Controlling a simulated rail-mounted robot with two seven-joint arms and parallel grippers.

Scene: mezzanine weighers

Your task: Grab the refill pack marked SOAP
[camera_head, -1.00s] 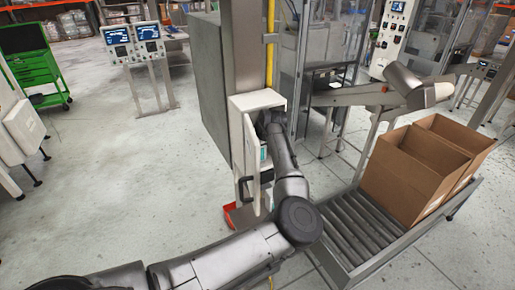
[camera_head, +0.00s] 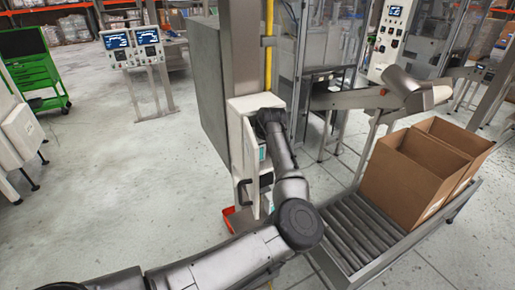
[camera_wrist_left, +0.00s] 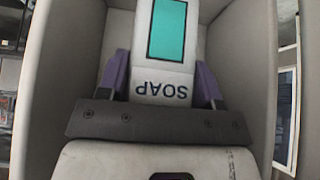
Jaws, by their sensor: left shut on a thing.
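The refill pack marked SOAP (camera_wrist_left: 162,84) is pale with a teal panel, its lettering upside down in the left wrist view. It is inside an open white cabinet (camera_head: 236,120) fixed to a metal post; the cabinet's pale walls (camera_wrist_left: 60,70) surround it in the wrist view. My left gripper (camera_wrist_left: 160,72) is shut on the pack, with one purple finger on each side. In the head view my left arm reaches into the cabinet, and the fingers are hidden there. My right gripper is in neither current view.
The cabinet door (camera_head: 251,185) with a dark handle stands open beside my arm. A roller conveyor (camera_head: 355,235) with open cardboard boxes (camera_head: 410,185) is at the right. A red tray (camera_head: 231,217) is low by the post. The floor at left is mostly clear.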

